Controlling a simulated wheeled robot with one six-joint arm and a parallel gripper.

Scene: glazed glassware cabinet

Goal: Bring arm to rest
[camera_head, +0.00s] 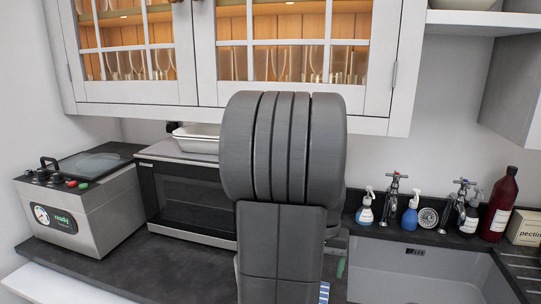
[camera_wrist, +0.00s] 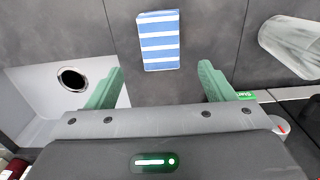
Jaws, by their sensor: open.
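My arm (camera_head: 283,150) is folded up in the middle of the head view, its grey links in front of the cabinet and worktop. My gripper (camera_wrist: 158,85) shows in the wrist view with its two green fingers wide apart and nothing between them. In the head view it is mostly hidden behind the arm; only a bit of green shows at the arm's right side. Beyond the fingers, a blue and white striped cloth (camera_wrist: 158,40) lies flat on the dark worktop. A clear glass (camera_wrist: 292,45) is at the right of the wrist view, apart from the gripper.
The glazed cabinet (camera_head: 205,95) hangs above, its doors shut, with glasses inside. A microwave (camera_head: 185,195) and a grey machine (camera_head: 85,205) stand at left. The sink (camera_head: 420,272) is at right, with taps, spray bottles and a dark red bottle (camera_head: 499,205) behind it.

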